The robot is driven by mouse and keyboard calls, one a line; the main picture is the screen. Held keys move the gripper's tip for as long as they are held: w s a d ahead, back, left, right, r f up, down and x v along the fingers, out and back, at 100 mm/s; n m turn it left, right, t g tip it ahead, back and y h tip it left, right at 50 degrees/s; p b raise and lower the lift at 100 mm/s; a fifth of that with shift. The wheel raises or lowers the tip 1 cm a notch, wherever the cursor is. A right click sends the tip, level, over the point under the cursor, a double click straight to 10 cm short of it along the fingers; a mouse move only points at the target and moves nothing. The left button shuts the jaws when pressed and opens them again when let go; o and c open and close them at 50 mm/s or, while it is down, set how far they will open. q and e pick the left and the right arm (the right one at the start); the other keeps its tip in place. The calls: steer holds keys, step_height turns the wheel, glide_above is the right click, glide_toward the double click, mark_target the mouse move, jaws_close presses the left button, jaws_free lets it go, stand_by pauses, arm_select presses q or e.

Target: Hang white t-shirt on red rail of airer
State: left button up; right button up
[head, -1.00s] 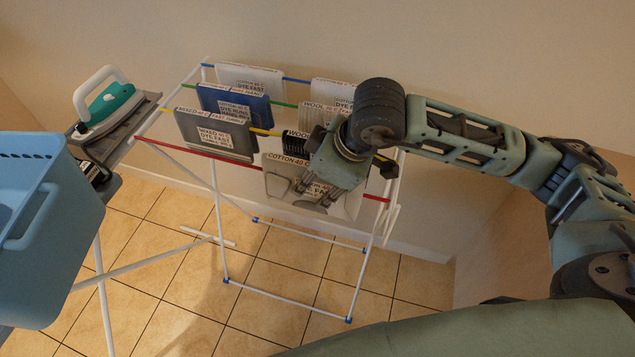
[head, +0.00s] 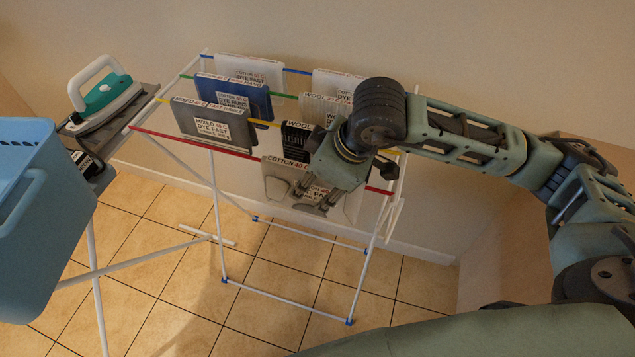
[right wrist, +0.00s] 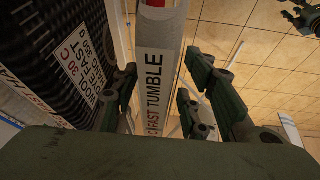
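The white t-shirt (head: 277,182), a flat folded block with a printed label, hangs over the red rail (head: 180,139) at its right half. In the right wrist view the white t-shirt (right wrist: 158,60) stands between my right gripper's fingers, with "FAST TUMBLE" on its top edge. My right gripper (head: 318,203) is at the shirt's right part, with fingers apart on either side of it. The fingers look clear of the cloth, though contact is hard to judge. A dark mechanical part (right wrist: 305,16), perhaps my left gripper, shows at the top right corner of the wrist view.
A grey garment (head: 212,124) hangs left, on the yellow rail. A black wool garment (head: 297,138) hangs close behind the white shirt. Blue and white garments fill the rear rails. A blue basket (head: 45,215) and an iron (head: 103,95) on a board stand left. Floor in front is clear.

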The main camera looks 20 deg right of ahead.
steer(key=shift+o, duration=0.7)
steer(key=shift+r, duration=0.1)
steer(key=v, duration=1.2)
